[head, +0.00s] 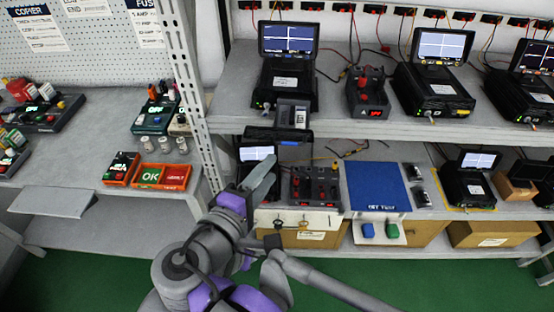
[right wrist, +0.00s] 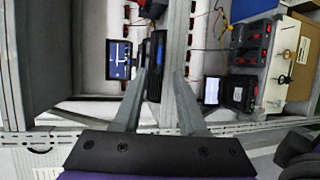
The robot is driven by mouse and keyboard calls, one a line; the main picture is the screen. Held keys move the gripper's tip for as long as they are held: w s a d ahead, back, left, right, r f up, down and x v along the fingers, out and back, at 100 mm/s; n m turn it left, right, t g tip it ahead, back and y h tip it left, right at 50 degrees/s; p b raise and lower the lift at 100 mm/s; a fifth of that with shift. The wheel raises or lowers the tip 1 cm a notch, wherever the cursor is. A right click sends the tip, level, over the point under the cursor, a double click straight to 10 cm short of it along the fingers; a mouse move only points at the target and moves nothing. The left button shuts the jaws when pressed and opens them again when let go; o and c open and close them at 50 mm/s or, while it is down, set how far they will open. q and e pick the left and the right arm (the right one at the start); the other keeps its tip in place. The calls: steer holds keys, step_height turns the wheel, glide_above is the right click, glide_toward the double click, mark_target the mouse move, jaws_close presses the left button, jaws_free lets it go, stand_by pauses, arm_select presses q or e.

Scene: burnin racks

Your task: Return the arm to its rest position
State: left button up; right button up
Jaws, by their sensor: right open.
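My right arm with purple and dark grey links rises from the bottom of the head view. Its right gripper (head: 262,176) is in front of the lower shelf, below the upper shelf's edge. In the right wrist view the two grey fingers of the right gripper (right wrist: 161,76) stand apart. A dark device (right wrist: 155,62) and a grey shelf edge show beyond and between them, and I see nothing held. My left gripper is not in view.
The upper shelf (head: 345,122) carries a screen unit (head: 287,80) and others. The lower shelf holds a red-knobbed box (head: 315,187) and a blue mat (head: 376,186). A perforated upright (head: 194,85) stands left of the gripper. Orange bins (head: 162,176) sit on the left bench.

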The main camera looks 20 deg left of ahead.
steer(key=shift+s+r, duration=0.1)
steer(key=shift+s, duration=0.45)
steer(key=w+d+f+m+g+h, duration=0.2)
steer(key=w+d+f+m+g, duration=0.15)
steer(key=d+f, duration=0.7)
steer(key=s+d+f+m+g+y, duration=0.2)
steer(key=d+f+m, duration=0.4)
steer(key=d, duration=0.4)
steer(key=s+d+f+m+g+y, duration=0.2)
steer(key=s+d+f+m+g, duration=0.2)
steer(key=d, duration=0.7)
step_height(320, 180, down, 4)
steer(key=s+m, duration=0.2)
steer(key=m, duration=0.2)
steer(key=shift+r, duration=0.25)
